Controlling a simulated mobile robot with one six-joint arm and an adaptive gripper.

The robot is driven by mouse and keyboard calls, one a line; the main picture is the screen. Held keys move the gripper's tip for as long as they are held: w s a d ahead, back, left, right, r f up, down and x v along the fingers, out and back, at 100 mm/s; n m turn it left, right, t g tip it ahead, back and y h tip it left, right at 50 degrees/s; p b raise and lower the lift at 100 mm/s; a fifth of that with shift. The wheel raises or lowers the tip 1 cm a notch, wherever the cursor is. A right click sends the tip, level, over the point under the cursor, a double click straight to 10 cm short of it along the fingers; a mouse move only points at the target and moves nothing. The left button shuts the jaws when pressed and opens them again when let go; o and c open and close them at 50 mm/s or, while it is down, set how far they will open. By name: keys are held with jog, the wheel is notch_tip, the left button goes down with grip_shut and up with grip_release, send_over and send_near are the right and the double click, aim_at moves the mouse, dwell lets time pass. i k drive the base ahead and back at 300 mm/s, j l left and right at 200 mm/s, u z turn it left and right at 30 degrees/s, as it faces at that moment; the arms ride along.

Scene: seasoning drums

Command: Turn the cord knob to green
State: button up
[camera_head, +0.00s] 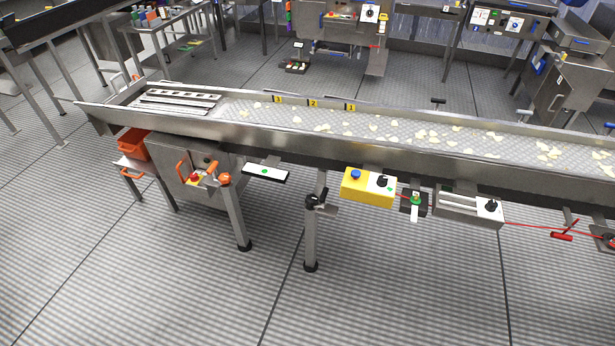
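My gripper is not in view. Several controls hang along the near side of the conveyor (250,133). A red cord (535,226) runs from the right edge toward the grey box (458,209), which has a black knob (491,206) on a white plate at its right end. A black bracket (407,208) with a green part (416,199) and a white tab hangs left of it. A yellow box (362,191) carries a blue button (356,174) and another black knob (382,181) beside a green mark. I cannot tell which knob is the cord knob, nor the black knobs' exact settings.
Pale pieces lie on the belt. A red handle (562,236) hangs by the cord. A conveyor leg (311,235) with a black clamp stands left of the yellow box. An orange bin (133,145) is at left. The front floor (400,295) is clear.

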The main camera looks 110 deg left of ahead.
aim_at(382, 179)
jog(key=u, duration=3.3)
jog(key=i+z, duration=0.1)
jog(key=i, duration=1.7)
